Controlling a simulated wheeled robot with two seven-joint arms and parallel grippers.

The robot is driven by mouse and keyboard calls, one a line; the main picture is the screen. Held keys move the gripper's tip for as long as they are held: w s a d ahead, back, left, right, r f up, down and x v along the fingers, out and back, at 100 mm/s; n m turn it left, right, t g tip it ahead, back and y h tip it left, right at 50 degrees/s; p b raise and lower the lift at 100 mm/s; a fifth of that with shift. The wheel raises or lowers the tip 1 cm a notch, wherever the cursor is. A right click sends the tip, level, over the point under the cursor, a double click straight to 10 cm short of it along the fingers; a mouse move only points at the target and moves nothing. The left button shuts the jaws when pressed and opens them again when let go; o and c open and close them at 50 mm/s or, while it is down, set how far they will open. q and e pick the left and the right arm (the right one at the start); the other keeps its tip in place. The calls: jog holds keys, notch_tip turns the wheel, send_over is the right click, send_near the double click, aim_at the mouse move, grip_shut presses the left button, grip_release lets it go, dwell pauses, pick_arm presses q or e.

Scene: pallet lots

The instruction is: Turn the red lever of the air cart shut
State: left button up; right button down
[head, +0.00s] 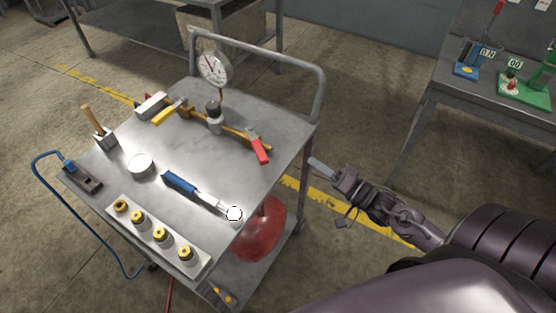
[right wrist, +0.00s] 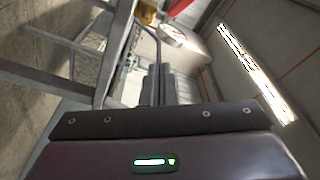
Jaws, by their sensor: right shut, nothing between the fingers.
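The red lever (head: 258,148) sits at the right end of a brass pipe (head: 235,128) on the grey air cart (head: 215,160). It points toward the cart's near right side, at an angle to the pipe. A yellow lever (head: 169,111) is at the pipe's other end. A round gauge (head: 214,68) stands above the pipe. My right gripper (head: 318,163) is shut and empty, just off the cart's right edge, apart from the red lever. My left gripper is out of view.
A raised rail (head: 300,68) runs along the cart's back. A blue-handled tool (head: 181,184), a tray with several brass fittings (head: 150,235) and a round tin (head: 141,165) lie on top. A red tank (head: 260,232) is below. Another table (head: 440,95) stands at right.

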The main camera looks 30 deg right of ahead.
jog(key=d+m+g+y+b, duration=0.1)
jog(key=d+m+g+y, duration=0.1)
jog(key=m+g+y+b, duration=0.1)
jog(key=y+b, duration=0.1)
send_near(257, 145)
jog(key=w+d, duration=0.2)
jog(key=w, duration=0.1)
jog(key=a, duration=0.1)
jog(key=a+p, duration=0.1)
jog(key=a, duration=0.1)
jog(key=shift+w+a+f, duration=0.1)
jog(key=shift+w+a, duration=0.1)
jog(key=shift+a, duration=0.5)
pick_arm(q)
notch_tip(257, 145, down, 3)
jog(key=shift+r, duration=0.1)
pick_arm(e)
jog(key=shift+f, duration=0.1)
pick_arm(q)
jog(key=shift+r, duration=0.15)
pick_arm(e)
jog(key=shift+h, duration=0.3)
